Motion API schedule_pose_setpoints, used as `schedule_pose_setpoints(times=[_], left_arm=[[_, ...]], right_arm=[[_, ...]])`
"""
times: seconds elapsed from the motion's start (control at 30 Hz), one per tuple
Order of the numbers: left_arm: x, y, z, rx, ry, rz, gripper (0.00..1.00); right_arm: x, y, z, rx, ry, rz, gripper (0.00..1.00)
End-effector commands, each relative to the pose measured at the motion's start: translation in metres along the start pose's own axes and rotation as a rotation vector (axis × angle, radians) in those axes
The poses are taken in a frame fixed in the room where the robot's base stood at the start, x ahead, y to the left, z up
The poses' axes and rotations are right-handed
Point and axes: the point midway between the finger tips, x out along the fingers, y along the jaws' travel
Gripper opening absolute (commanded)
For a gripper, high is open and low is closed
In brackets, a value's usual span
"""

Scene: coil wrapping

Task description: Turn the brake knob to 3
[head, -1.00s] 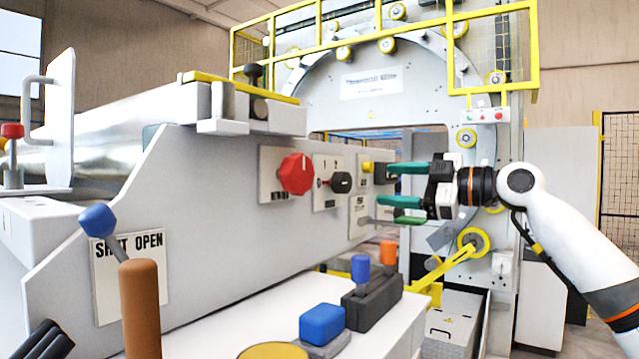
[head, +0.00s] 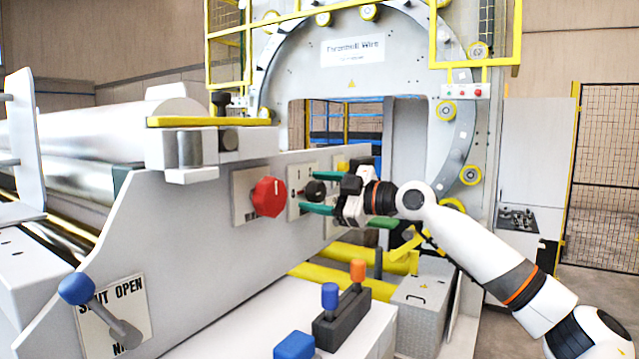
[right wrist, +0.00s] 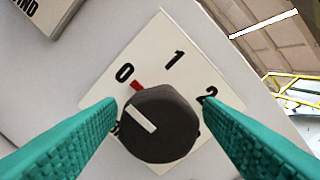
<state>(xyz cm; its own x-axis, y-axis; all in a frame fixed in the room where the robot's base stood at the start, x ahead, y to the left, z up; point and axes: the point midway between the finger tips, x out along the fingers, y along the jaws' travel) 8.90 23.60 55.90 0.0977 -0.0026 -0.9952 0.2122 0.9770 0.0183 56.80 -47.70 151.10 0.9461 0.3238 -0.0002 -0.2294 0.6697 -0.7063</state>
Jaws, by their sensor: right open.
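The black brake knob (head: 315,190) sits on a white dial plate on the grey side panel, right of a red knob (head: 269,197). In the right wrist view the knob (right wrist: 158,124) has a white line pointing up and left. Its plate (right wrist: 160,55) shows 0, 1 and 2, and a red mark near 0. Another marking at the left is mostly hidden by a finger. My right gripper (head: 304,192) is open, its green fingers on either side of the knob; in the right wrist view (right wrist: 158,102) I cannot tell whether they touch it. My left gripper is out of view.
A yellow switch (head: 343,163) is just beyond the gripper on the same panel. Below are a blue-handled lever (head: 76,289) with a SHUT/OPEN plate and a control box with blue and orange levers (head: 340,315). The large wrapping ring (head: 455,130) stands behind.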

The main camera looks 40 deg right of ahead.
Motion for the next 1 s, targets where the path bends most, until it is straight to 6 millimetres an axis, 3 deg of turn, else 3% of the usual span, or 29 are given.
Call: schedule_pose_setpoints(times=[0.23, 0.5, 1.0], left_arm=[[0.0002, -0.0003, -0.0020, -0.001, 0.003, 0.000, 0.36], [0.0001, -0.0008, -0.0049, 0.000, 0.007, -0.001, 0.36], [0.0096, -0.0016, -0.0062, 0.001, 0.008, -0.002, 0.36]], right_arm=[[0.0004, 0.0003, -0.0006, 0.000, 0.000, 0.000, 0.60], [0.0002, 0.0002, -0.0005, 0.000, 0.000, 0.000, 0.17], [0.0006, 0.0017, -0.0021, 0.147, -0.005, -0.005, 0.17]])
